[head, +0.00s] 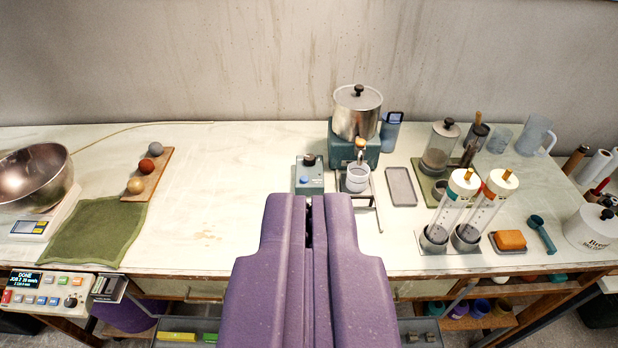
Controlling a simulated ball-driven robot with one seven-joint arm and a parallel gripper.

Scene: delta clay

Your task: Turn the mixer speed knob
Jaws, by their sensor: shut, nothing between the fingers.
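Several knobs show, and I cannot tell which is the mixer speed knob. A small teal box (310,177) near the bench middle has a dark knob (309,160) at its back and a blue button. Right of it, a lidded steel pot (358,112) sits on a teal base, with a light wooden knob-like part (360,144) at its front. A control panel (48,291) at the lower left has a screen, buttons and a black knob (71,301). My purple gripper (312,204) is shut and empty in front of the teal box, touching no knob that I can see.
A metal cup (356,178) stands on a stand below the pot, beside a grey tray (401,187). Two tall clear cylinders (452,210) stand at the right. A green cloth (98,233) and a steel bowl (35,176) are at the left. The bench left of the teal box is clear.

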